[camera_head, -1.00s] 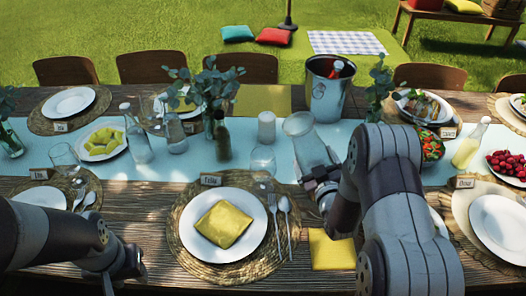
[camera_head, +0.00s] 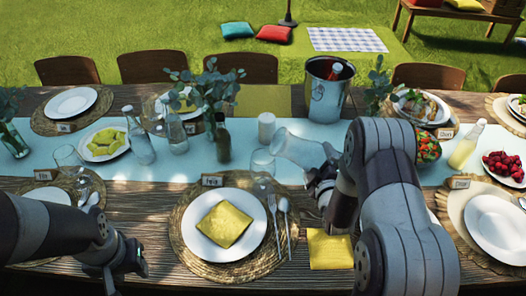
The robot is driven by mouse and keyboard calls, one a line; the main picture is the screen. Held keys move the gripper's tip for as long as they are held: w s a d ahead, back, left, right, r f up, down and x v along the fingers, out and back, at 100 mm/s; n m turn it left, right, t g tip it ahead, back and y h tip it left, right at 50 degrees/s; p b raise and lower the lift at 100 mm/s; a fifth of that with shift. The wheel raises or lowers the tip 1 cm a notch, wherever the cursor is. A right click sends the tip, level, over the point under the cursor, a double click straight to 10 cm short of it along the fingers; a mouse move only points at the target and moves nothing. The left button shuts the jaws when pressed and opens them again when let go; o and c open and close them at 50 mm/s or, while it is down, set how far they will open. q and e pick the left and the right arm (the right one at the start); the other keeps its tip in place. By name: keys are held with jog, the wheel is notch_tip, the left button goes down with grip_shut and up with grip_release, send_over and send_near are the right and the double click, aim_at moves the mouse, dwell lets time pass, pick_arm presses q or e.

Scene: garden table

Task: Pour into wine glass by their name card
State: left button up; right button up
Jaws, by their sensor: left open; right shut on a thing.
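My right gripper (camera_head: 322,184) is shut on a clear glass pitcher (camera_head: 296,147), tilted to the left with its mouth close to a stemless-looking clear wine glass (camera_head: 262,162). Whether liquid is flowing cannot be made out. The glass stands behind the middle plate, near a name card (camera_head: 212,181) whose writing is too small to read surely. Other cards stand at the left (camera_head: 43,175) and right (camera_head: 460,183). Another wine glass (camera_head: 66,157) stands at the left. My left gripper (camera_head: 122,277) is open and empty at the front left edge; its fingers are partly dark.
The middle plate (camera_head: 190,225) holds a yellow napkin. A dark bottle (camera_head: 222,140), clear bottles (camera_head: 139,140) and a white candle (camera_head: 267,126) stand left of the pitcher. A metal bucket (camera_head: 328,95) stands behind. A salad bowl (camera_head: 428,148) and cherry plate (camera_head: 503,168) lie right.

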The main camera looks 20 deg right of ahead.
aim_at(318, 150)
notch_tip(318, 150, up, 3)
jog(key=shift+d+r+n+h+p, duration=0.15)
jog(key=shift+n+h+p, duration=0.15)
jog(key=shift+n+p, duration=0.85)
jog(key=shift+w+a+r+n+p, duration=0.1)
jog(key=shift+a+r+n+p, duration=0.35)
jog(key=shift+r+p, duration=0.2)
jog(key=shift+r, duration=0.25)
jog(key=shift+w+a+r+n+g+h+p, duration=0.15)
jog(key=shift+r+n+h+p, duration=0.1)
jog(key=shift+r+n+p, duration=0.2)
jog(key=shift+s+a+r+n+g+h+p, duration=0.15)
jog(key=shift+r+n+h+p, duration=0.15)
jog(key=shift+r+p, duration=0.2)
jog(key=shift+a+r, duration=0.1)
jog(key=shift+r, duration=0.05)
